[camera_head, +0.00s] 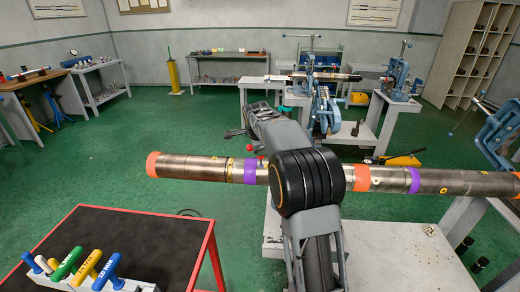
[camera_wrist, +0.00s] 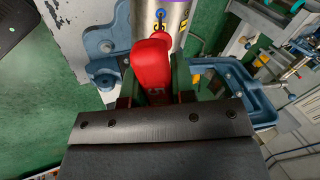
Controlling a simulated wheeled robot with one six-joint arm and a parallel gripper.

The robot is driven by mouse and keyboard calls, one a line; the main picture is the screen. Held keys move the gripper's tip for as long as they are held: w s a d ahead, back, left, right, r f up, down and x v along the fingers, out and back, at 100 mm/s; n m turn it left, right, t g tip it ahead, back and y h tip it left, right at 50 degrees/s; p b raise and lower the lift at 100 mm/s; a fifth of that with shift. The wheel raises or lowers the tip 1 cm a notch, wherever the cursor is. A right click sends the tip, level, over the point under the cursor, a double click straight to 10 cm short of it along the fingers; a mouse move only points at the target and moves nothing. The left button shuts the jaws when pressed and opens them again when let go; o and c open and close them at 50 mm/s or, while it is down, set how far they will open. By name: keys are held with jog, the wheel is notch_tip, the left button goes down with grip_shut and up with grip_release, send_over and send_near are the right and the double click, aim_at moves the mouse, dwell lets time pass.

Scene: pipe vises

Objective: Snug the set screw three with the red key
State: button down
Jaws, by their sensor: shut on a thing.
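A long metal pipe (camera_head: 200,167) with orange and purple bands runs across the head view. Its end part (camera_wrist: 176,42) also shows in the wrist view, with a blue-ringed screw (camera_wrist: 160,14) and a yellow-marked spot beside it. My gripper (camera_wrist: 152,84) is shut on the red key (camera_wrist: 152,62), whose handle points toward the wrist camera. The key's shaft and tip are hidden behind the handle, so I cannot tell whether it sits in a screw. In the head view, my arm hides the gripper and the pipe's middle. I cannot tell which screw is number three.
A black-topped table (camera_head: 130,235) with a red frame stands front left. Its white rack (camera_head: 75,283) holds several blue, green and yellow T-handle keys. A pale bench (camera_head: 380,245) is below the pipe. Blue vises (camera_head: 400,80) stand behind. Green floor is open at left.

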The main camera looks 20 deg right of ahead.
jog(key=shift+p+v, duration=0.55)
jog(key=shift+v, duration=1.25)
jog(key=shift+f, duration=0.15)
